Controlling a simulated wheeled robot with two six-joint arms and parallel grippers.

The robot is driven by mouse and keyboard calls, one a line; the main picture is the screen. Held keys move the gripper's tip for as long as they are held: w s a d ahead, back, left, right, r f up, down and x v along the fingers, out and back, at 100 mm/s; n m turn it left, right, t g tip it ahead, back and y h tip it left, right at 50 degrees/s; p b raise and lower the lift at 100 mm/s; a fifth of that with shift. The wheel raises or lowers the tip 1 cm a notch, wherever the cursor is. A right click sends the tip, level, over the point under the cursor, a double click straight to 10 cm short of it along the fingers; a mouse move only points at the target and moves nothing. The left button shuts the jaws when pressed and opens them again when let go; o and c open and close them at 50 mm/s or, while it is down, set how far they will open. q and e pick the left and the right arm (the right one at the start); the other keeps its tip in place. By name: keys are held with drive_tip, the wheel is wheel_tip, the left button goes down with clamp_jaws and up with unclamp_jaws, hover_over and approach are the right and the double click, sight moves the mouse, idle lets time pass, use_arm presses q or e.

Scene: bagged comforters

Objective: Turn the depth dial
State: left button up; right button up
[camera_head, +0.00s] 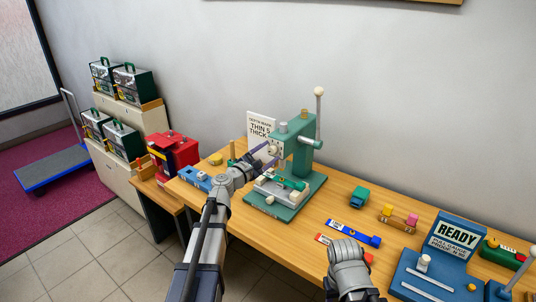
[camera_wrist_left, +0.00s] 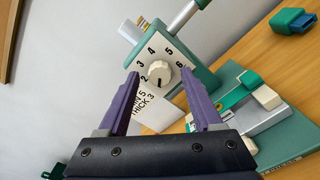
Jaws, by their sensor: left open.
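The depth dial is a round off-white knob (camera_wrist_left: 160,74) on a white plate with numbers around it, on the front of a green press (camera_head: 298,150). A dark mark on the knob points toward the bottom of the wrist picture, away from the visible numbers 2 to 6. My left gripper (camera_wrist_left: 160,76) is open, with one purple finger on each side of the knob in that view. I cannot tell whether they touch it. In the head view the left gripper (camera_head: 266,154) is at the press's dial plate. My right gripper's jaws do not show.
A white sign (camera_head: 261,127) reading THIN 5 and THICK stands behind the dial. A blue READY unit (camera_head: 455,238), a blue bar (camera_head: 354,233) and a green-blue block (camera_head: 360,196) are to the right. A red case (camera_head: 174,153) is left.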

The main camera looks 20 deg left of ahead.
use_arm(q)
clamp_jaws()
idle(0.5)
